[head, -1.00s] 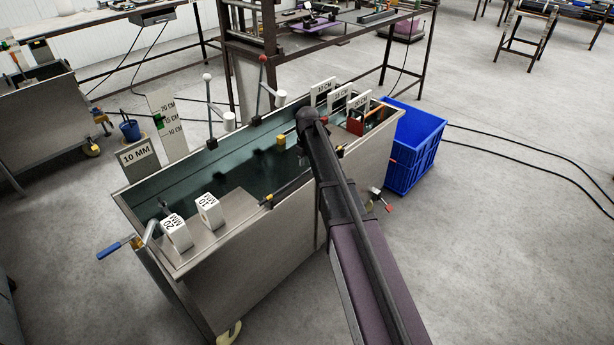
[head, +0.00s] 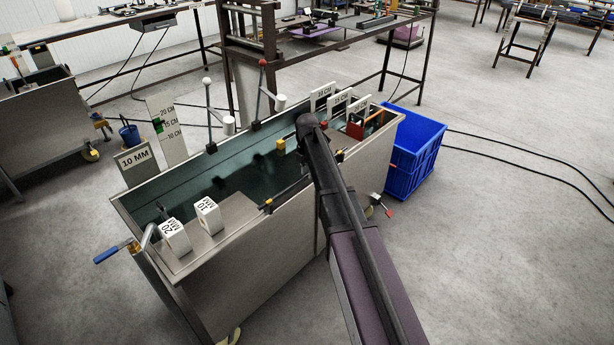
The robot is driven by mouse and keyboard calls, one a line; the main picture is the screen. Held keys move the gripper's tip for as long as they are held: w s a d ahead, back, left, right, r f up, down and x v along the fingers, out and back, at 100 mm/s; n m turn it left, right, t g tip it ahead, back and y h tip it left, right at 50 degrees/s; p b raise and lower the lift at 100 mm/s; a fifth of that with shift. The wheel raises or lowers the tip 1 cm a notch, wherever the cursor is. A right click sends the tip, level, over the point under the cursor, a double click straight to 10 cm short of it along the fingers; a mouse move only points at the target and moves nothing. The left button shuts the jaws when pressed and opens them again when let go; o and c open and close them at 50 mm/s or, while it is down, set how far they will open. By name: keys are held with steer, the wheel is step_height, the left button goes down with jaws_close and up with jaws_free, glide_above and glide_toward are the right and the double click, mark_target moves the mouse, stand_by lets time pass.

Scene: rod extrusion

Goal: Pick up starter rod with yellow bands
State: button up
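I cannot make out a starter rod with yellow bands for certain. A yellow block (head: 281,145) shows inside the long metal tank (head: 262,240), left of my arm. A thin dark bar with a yellow piece (head: 268,204) at its left end lies along the tank's near rim and runs behind my arm. My arm reaches up from the bottom right over the tank's near wall. Its dark joint is above the right half of the tank. My gripper is hidden behind the arm, so its opening and contents do not show.
Two white blocks marked 20 MM (head: 173,237) and 10 MM (head: 208,215) stand on the tank's left ledge. Several length signs (head: 340,103) stand at its right end. A blue crate (head: 414,158) is to the right. Open floor lies right of my arm. A crank handle (head: 112,251) sticks out left.

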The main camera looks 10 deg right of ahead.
jaws_close()
steer(key=shift+r, duration=0.1)
step_height(320, 180, up, 4)
steer(key=p, duration=0.4)
steer(key=s+d+p, duration=0.1)
steer(key=s, duration=1.5)
steer(key=shift+d+r, duration=0.15)
steer(key=shift+r, duration=0.25)
